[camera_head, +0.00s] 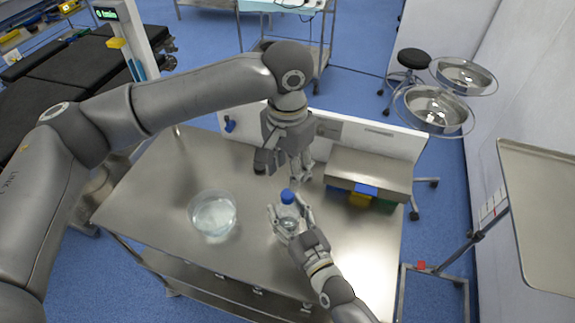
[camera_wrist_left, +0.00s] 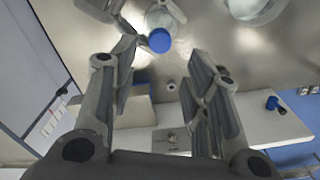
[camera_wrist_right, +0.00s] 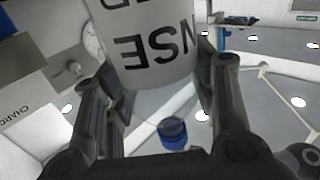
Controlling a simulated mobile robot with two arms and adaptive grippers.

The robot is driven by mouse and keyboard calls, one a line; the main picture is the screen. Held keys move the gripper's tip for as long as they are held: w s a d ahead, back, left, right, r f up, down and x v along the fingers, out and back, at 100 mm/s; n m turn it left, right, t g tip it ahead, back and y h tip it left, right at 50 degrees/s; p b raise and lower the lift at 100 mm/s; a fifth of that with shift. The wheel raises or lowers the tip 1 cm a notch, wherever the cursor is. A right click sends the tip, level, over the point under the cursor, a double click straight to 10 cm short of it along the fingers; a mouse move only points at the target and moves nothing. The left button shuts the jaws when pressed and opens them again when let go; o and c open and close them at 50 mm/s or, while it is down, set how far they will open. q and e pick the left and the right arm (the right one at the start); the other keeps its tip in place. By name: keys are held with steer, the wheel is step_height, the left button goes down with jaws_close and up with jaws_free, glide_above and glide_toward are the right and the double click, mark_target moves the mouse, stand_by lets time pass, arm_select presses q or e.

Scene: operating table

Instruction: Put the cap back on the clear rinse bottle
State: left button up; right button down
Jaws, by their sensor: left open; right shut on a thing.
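The clear rinse bottle (camera_head: 289,213) stands upright over the steel table, its blue cap (camera_head: 288,196) at its top. My right gripper (camera_head: 289,226) is shut around the bottle's body. The right wrist view shows the bottle's white label (camera_wrist_right: 150,45) upside down between the fingers, with the cap (camera_wrist_right: 172,133) at the neck end. I cannot tell how firmly the cap is seated. My left gripper (camera_head: 288,176) is open and empty, above and behind the bottle. In the left wrist view the cap (camera_wrist_left: 160,40) lies beyond the open fingertips, apart from them.
A glass bowl of clear liquid (camera_head: 213,215) stands left of the bottle on the steel table (camera_head: 160,190). A steel box (camera_head: 370,170) with coloured bins is at the right rear. A low white panel (camera_head: 395,141) runs along the back edge. The table's left part is clear.

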mark_target(287, 194)
arm_select(q)
steer(key=shift+f, duration=0.1)
steer(key=shift+f, duration=3.9)
steer(key=shift+c, duration=0.2)
jaws_close()
steer(key=m, duration=0.8)
steer(key=shift+m, duration=0.3)
steer(key=shift+o, duration=0.9)
jaws_free()
